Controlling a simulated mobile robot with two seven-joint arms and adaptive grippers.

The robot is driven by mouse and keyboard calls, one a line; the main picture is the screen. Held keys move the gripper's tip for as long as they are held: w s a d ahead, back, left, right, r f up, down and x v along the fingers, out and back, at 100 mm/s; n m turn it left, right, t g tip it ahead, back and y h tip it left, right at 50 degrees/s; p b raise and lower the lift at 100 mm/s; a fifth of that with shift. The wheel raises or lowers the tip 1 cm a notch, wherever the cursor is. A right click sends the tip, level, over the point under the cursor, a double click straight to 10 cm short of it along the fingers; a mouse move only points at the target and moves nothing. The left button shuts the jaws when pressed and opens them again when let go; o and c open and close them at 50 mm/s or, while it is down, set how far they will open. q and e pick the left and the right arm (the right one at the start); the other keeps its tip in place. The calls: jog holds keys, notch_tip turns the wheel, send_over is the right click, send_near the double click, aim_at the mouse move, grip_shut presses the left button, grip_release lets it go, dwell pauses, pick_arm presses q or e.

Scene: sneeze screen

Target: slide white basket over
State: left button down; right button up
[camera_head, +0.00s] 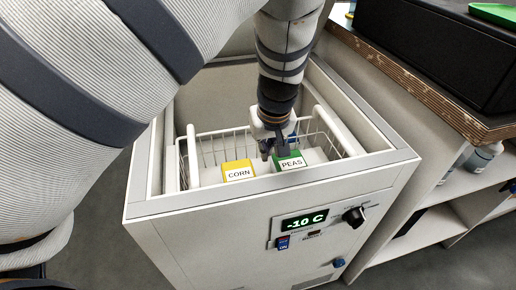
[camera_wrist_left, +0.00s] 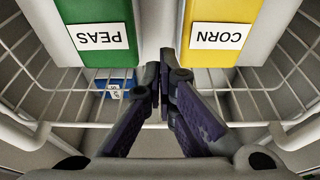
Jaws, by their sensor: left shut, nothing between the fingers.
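The white wire basket (camera_head: 212,150) sits inside the top of the open chest freezer (camera_head: 170,207), with white handles at its left and right ends. A yellow CORN box (camera_head: 238,171) and a green PEAS box (camera_head: 290,161) stand in it. My left gripper (camera_head: 274,156) points down into the basket, beside the PEAS box. In the left wrist view the shut, empty fingers (camera_wrist_left: 161,92) are near the gap between the two boxes, over the basket's wires (camera_wrist_left: 258,98). I cannot tell whether they touch the wire. My right gripper is not in view.
A blue item (camera_wrist_left: 116,86) shows below the basket wires in the left wrist view. The freezer's front has a display reading -10 C (camera_head: 304,221) and a dark knob (camera_head: 354,216). A wooden-edged counter (camera_head: 420,85) with shelves stands close on the right.

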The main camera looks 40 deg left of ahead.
pick_arm(q)
jog(key=b, duration=0.2)
send_near(267, 163)
jog(key=s+f, duration=0.2)
jog(key=f, duration=0.1)
jog(key=s+f, duration=0.1)
jog(key=f, duration=0.1)
jog(key=shift+s, duration=0.15)
jog(key=w+a, duration=0.2)
jog(key=shift+w+a+f, duration=0.15)
jog(key=shift+a+f, duration=0.1)
jog(key=shift+a, duration=0.1)
jog(key=shift+w+a, duration=0.3)
jog(key=shift+a, duration=0.05)
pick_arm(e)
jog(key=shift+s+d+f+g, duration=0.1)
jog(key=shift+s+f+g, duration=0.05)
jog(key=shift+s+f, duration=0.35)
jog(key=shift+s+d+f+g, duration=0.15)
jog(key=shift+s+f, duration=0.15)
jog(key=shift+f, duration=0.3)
